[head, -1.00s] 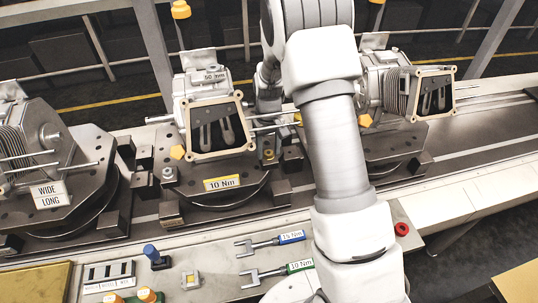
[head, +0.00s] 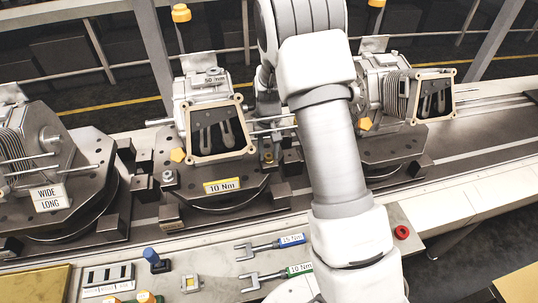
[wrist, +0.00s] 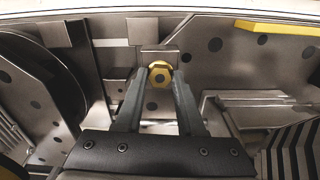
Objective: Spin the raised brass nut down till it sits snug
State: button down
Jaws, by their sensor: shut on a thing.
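The brass nut (wrist: 160,74) shows at the top middle of the wrist view, between the tips of my gripper (wrist: 159,80). My gripper is shut on the nut, one dark finger on each side. How far the nut sits above the plate cannot be told.
A grey housing (head: 208,90) stands on the fixture beside the nut, with rods sticking out right. A second housing (head: 385,80) stands to the right. A blue-marked wrench (head: 262,248) and a green-marked wrench (head: 270,276) lie on the front ledge.

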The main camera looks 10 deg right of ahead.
jog(key=m, duration=0.7)
jog(key=shift+p, duration=0.35)
jog(key=c, duration=0.7)
grip_release()
jog(key=n+b, duration=0.2)
jog(key=n, duration=0.1)
jog(key=shift+f, duration=0.2)
jog(key=n, duration=0.2)
jog(key=shift+r+n, duration=0.2)
jog(key=shift+n, duration=0.2)
